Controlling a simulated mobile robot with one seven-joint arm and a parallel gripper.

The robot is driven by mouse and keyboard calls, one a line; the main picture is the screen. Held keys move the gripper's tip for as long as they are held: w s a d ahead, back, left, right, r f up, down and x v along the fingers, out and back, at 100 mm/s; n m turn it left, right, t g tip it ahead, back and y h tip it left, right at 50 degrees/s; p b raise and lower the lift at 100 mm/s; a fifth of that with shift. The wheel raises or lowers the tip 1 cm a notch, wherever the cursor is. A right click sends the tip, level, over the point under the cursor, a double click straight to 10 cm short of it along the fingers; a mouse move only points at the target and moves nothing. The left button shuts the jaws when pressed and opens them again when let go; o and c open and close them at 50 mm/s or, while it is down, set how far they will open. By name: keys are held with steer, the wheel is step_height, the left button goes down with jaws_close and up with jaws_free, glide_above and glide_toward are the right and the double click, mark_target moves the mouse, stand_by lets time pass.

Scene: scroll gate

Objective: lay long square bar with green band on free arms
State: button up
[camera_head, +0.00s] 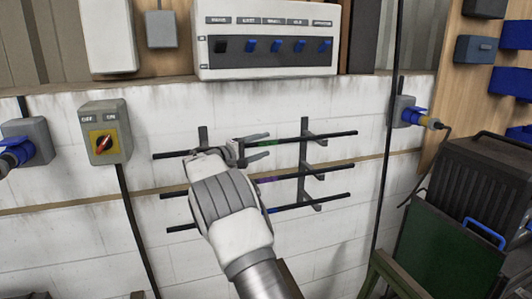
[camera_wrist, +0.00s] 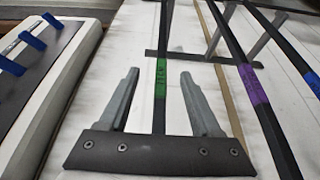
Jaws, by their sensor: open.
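The long dark square bar with the green band (camera_head: 330,136) runs across the top level of a wall rack. Its green band (camera_wrist: 161,78) shows in the wrist view between my fingers. My gripper (camera_head: 267,146) is open, with one finger on each side of this bar; I see gaps on both sides and no grip. The bar crosses the top arm of the right rack upright (camera_head: 304,160) and seems to lie on it. The left upright (camera_head: 203,137) shows only at its top; my arm hides much of the rest.
Below are a bar with a purple band (camera_head: 335,167) and a bar with a blue band (camera_head: 330,199), on the lower levels. A switch panel (camera_head: 265,61) hangs above. A red-knob switch box (camera_head: 104,140) is at left, a blue plug (camera_head: 412,115) at right.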

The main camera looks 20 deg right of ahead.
steer(key=s+b, duration=1.2)
steer(key=b, duration=0.1)
steer(key=shift+s, duration=0.4)
stand_by(0.5)
